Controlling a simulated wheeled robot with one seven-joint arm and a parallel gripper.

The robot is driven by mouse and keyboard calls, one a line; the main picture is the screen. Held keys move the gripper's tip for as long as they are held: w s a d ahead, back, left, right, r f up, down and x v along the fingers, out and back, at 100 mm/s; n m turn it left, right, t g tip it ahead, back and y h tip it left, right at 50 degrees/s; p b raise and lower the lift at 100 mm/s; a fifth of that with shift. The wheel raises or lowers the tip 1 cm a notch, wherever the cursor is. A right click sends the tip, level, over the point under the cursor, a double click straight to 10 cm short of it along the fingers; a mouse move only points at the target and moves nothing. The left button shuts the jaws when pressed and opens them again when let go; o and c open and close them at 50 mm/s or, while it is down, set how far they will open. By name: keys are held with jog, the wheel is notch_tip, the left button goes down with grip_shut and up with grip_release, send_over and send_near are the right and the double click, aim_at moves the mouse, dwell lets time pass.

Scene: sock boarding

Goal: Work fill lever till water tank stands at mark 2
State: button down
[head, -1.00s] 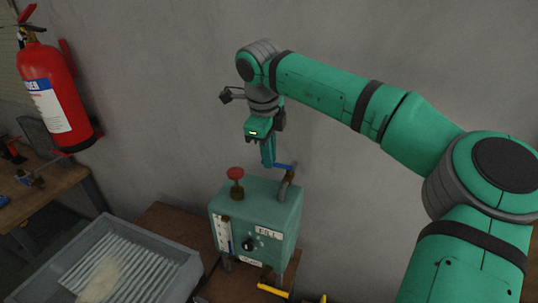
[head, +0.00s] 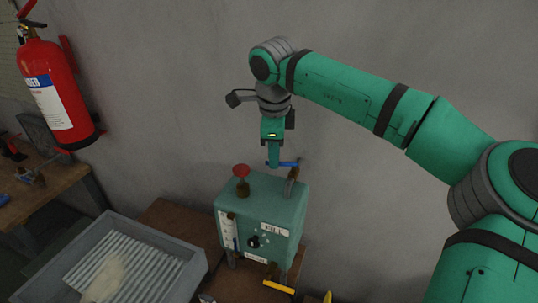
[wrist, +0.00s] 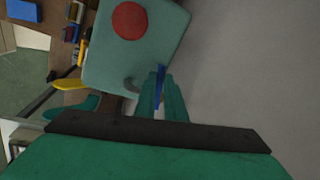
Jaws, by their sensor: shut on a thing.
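The water tank is a green box (head: 262,205) with a FILL label on its front. A pale upright gauge (head: 229,232) is on its front left; its water level and marks are too small to read. The blue fill lever (head: 289,164) sits atop a pipe at the back right of the tank. My gripper (head: 275,164) points down and is shut on the blue lever. In the wrist view, the lever (wrist: 161,73) shows between the two green fingers (wrist: 162,90).
A red knob (head: 241,171) stands on the tank top, left of the lever. A yellow handle (head: 279,287) is low in front. A grey tray (head: 190,262) lies to the left, a fire extinguisher (head: 55,95) hangs on the wall.

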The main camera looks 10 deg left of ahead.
jog(key=shift+r, duration=0.1)
jog(key=c, duration=1.8)
grip_release()
jog(key=r, duration=0.3)
jog(key=s+r, duration=0.1)
jog(key=r, duration=0.3)
jog(key=s+r, duration=0.1)
jog(key=r, duration=0.2)
jog(key=shift+d+r, duration=0.1)
jog(key=shift+r, duration=0.2)
